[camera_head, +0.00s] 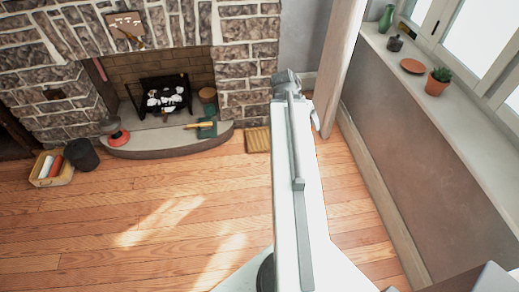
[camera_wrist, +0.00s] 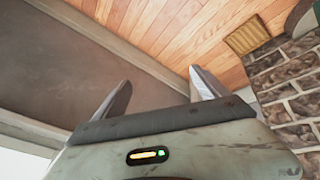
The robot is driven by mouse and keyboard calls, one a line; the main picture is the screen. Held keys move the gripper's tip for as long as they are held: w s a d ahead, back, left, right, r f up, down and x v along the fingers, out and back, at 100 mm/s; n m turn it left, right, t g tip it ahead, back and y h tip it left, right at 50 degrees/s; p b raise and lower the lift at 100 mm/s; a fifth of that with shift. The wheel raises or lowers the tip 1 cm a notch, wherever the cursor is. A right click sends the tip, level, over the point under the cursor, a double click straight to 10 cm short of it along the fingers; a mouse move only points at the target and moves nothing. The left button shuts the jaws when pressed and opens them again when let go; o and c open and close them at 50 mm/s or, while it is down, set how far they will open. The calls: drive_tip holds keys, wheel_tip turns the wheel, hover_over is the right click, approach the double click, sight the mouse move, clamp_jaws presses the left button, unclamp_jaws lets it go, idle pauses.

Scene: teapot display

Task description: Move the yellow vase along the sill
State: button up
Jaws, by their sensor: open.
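I see no yellow vase in either view. A green vase (camera_head: 386,18) stands upright at the far end of the pale window sill (camera_head: 462,128), which runs along the right side of the head view. My gripper (camera_wrist: 160,76) is open and empty in the wrist view, its two fingers spread apart over the floor and the wall's base. In the head view the end of my arm is near the middle top, left of the sill and apart from it.
The sill also holds a small dark pot (camera_head: 395,44), a terracotta saucer (camera_head: 412,66) and a potted succulent (camera_head: 436,84). Its near stretch is bare. A pale post (camera_head: 340,60) stands between my arm and the sill. A stone fireplace (camera_head: 247,60) is at left; the wooden floor is mostly clear.

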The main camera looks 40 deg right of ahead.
drive_tip(key=w+a+f+n+t+y, duration=0.1)
drive_tip(key=w+a+n, duration=0.3)
drive_tip(key=a, duration=0.5)
drive_tip(key=w+a+f+n+y, duration=0.1)
drive_tip(key=w+a+n, duration=0.1)
drive_tip(key=w+a, duration=0.65)
drive_tip(key=a+n+y, duration=0.3)
drive_tip(key=a+n, duration=0.4)
drive_tip(key=a, duration=1.9)
drive_tip(key=shift+w+f+n, duration=0.15)
drive_tip(key=shift+w+n, duration=0.05)
drive_tip(key=shift+n, duration=0.2)
